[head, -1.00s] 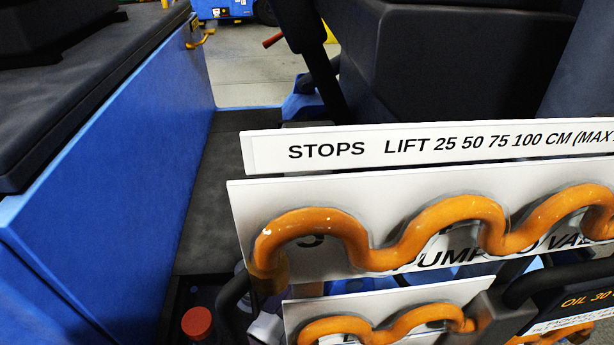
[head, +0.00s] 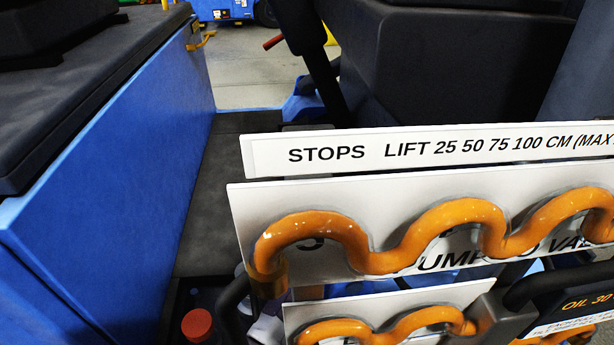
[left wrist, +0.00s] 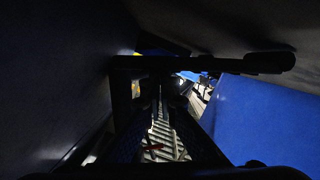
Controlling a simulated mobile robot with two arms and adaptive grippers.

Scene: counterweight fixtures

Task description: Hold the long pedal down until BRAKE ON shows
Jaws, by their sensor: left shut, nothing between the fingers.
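In the left wrist view, which is very dark, my left gripper (left wrist: 160,92) shows as dark fingers converging near the middle. It is shut with nothing seen between the fingertips. A pale ribbed strip (left wrist: 163,135) shows below and between the dark finger shapes. I cannot tell whether it is a pedal or a floor part. No pedal can be made out for certain in either view, and no BRAKE ON sign shows. Neither gripper shows in the head view, and my right gripper is in no view.
In the head view, a white STOPS board (head: 265,155) and a white panel (head: 245,215) with a wavy orange pipe (head: 310,224) fill the right. A blue body with a black pad (head: 110,190) stands left. A dark floor strip (head: 215,190) between them looks clear. A red cap (head: 197,324) is low.

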